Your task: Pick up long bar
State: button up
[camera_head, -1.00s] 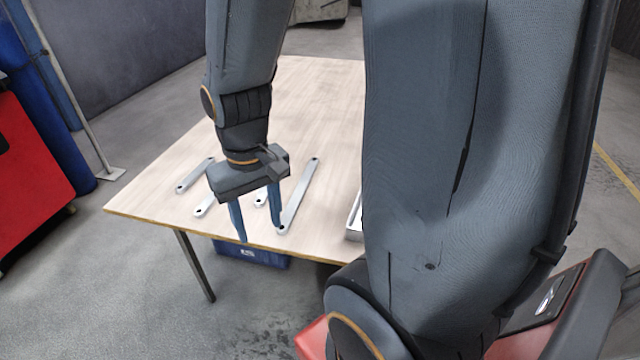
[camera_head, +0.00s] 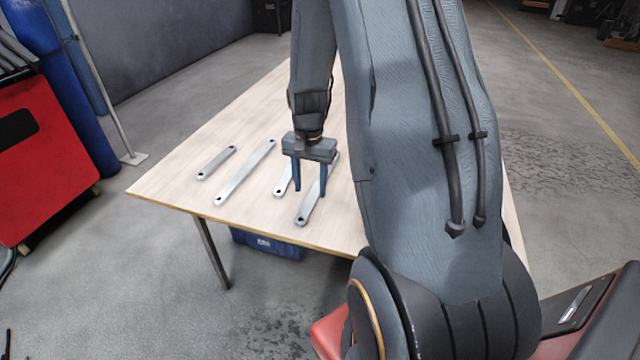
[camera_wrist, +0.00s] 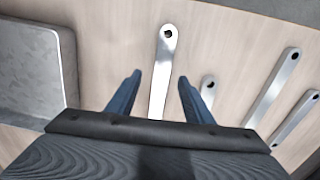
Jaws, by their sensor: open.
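Several flat silver bars with a hole at the end lie on the wooden table. Two look long: one right of the middle (camera_head: 308,207), also in the wrist view (camera_wrist: 165,50), and one further left (camera_head: 240,178), also in the wrist view (camera_wrist: 277,84). My gripper (camera_head: 310,192) is open and empty, pointing down at the right-hand long bar. In the wrist view that bar runs between the fingers (camera_wrist: 160,78); my gripper body hides its lower end. I cannot tell how far the fingertips are above the table.
A short bar (camera_head: 283,183) lies close left of my gripper. Another short bar (camera_head: 216,162) lies furthest left. A grey tray (camera_wrist: 35,75) stands beside the long bar in the wrist view. A blue bin (camera_head: 268,244) is under the table (camera_head: 160,187).

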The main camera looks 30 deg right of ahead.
aim_at(309, 202)
jog(key=shift+w+a+f+p, duration=0.15)
jog(key=shift+f+p, duration=0.3)
jog(key=shift+f, duration=2)
grip_shut()
